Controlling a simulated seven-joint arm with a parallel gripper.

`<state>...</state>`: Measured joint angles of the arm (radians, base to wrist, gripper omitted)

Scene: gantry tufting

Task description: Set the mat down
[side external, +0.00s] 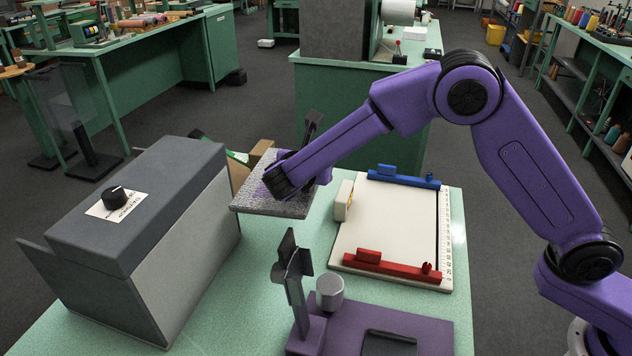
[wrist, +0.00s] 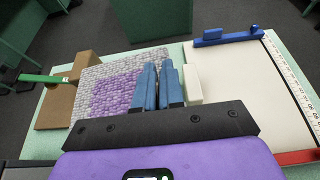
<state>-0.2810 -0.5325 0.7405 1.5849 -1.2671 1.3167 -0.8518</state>
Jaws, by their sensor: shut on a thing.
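The mat (side external: 245,203) is a grey looped square with a purple patch. In the side view it lies roughly level beside the grey box and appears to be above the green table. In the wrist view the mat (wrist: 92,83) spreads left of and beyond the blue fingers. My gripper (wrist: 160,68) is shut on the mat near its right side. In the side view my gripper (side external: 283,182) is over the mat, its wrist hiding part of the mat and the fingertips. The gap below the mat is hard to judge.
A grey box with a knob (side external: 140,225) stands left. A white board (side external: 385,225) with blue (side external: 405,177) and red (side external: 385,264) clamps lies right, a white block (side external: 343,201) at its left edge. A purple-based stand (side external: 440,325) is in front. Brown cardboard (wrist: 55,104) lies beyond the mat.

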